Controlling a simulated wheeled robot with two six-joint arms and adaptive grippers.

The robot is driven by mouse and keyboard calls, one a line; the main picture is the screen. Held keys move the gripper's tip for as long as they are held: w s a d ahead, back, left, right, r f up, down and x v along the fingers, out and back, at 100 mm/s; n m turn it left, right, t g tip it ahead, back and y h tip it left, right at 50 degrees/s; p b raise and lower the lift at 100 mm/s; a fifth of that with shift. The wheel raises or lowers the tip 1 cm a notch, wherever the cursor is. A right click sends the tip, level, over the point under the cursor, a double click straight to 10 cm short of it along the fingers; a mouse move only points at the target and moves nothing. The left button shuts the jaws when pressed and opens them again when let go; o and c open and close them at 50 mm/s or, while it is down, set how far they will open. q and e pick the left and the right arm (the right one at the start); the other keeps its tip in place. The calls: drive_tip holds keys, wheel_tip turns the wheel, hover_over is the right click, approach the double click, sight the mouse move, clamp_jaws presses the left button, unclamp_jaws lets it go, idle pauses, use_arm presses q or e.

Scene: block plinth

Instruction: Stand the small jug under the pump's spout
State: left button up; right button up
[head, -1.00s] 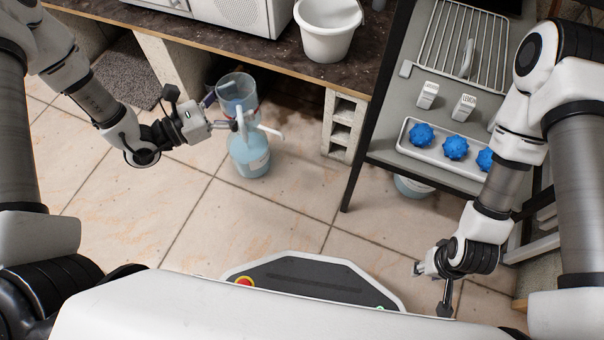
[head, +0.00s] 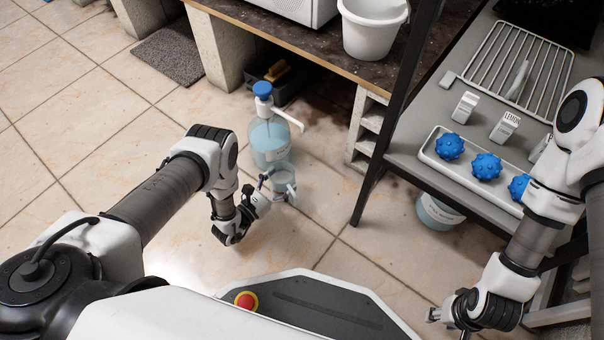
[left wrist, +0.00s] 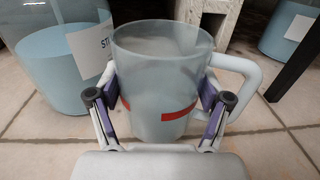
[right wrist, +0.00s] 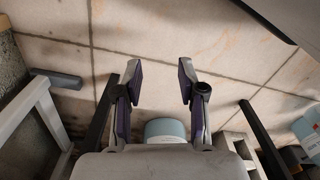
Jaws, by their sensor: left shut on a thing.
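The small jug (head: 285,180) is clear and frosted, with a red band and a white handle (left wrist: 240,85) on its right in the left wrist view. My left gripper (head: 272,186) is shut on it, with a finger on each side of its wall (left wrist: 160,75). The jug looks upright and low, close in front of the pump bottle (head: 270,143). I cannot tell whether it touches the floor. The bottle has a blue cap and a white spout (head: 290,118) pointing right; the jug appears below and slightly left of the spout's tip. My right gripper (right wrist: 160,75) is open and empty.
A grey rack (head: 400,160) at right holds a tray with blue spiky balls (head: 486,166) and cartons. Another bottle (head: 438,212) stands beneath it. A counter with a white bucket (head: 372,30) is behind.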

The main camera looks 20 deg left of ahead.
use_arm(q)
drive_tip(key=b+x, duration=0.4)
drive_tip(key=x, duration=0.5)
drive_tip(key=shift+f, duration=0.2)
drive_tip(key=shift+w+d+f+b, duration=0.1)
drive_tip(key=shift+w+f+b, duration=0.1)
drive_tip(key=shift+b, duration=0.15)
wheel_tip(320, 180, down, 3)
drive_tip(key=b, duration=0.3)
use_arm(e)
drive_tip(key=shift+t, duration=0.3)
drive_tip(key=f, duration=0.3)
drive_tip(key=w+f, duration=0.1)
drive_tip(key=f, duration=0.2)
drive_tip(key=w+f, duration=0.1)
drive_tip(key=f, duration=0.2)
drive_tip(key=shift+w+f, duration=0.1)
drive_tip(key=shift+w, duration=0.1)
use_arm(q)
drive_tip(key=shift+r, duration=0.15)
use_arm(e)
drive_tip(key=shift+r, duration=0.25)
use_arm(q)
drive_tip(key=o, duration=1.1)
